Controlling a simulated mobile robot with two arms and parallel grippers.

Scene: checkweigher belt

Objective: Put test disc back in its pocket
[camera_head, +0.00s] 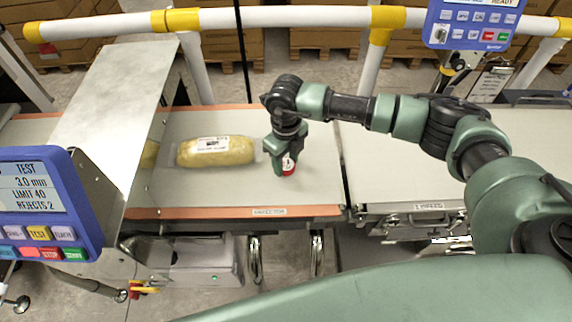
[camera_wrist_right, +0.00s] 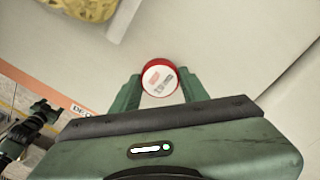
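The test disc is a small round piece with a red rim and a white printed face. It shows in the right wrist view (camera_wrist_right: 160,78) between the fingertips, and in the head view (camera_head: 289,169) low at the gripper, over the belt. My right gripper (camera_head: 285,155) points down, right of the loaf-like pack. In the wrist view its two green fingers (camera_wrist_right: 160,84) flank the disc close to its rim; whether they press on it, or the disc rests on the belt, I cannot tell. I cannot make out the disc's pocket.
A wrapped yellow pack (camera_head: 215,151) lies on the belt (camera_head: 190,190), left of my right gripper. A metal hood (camera_head: 105,95) stands further left. A blue display panel (camera_head: 45,205) is at front left, another (camera_head: 470,25) at back right. A white-and-yellow rail (camera_head: 290,18) runs behind.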

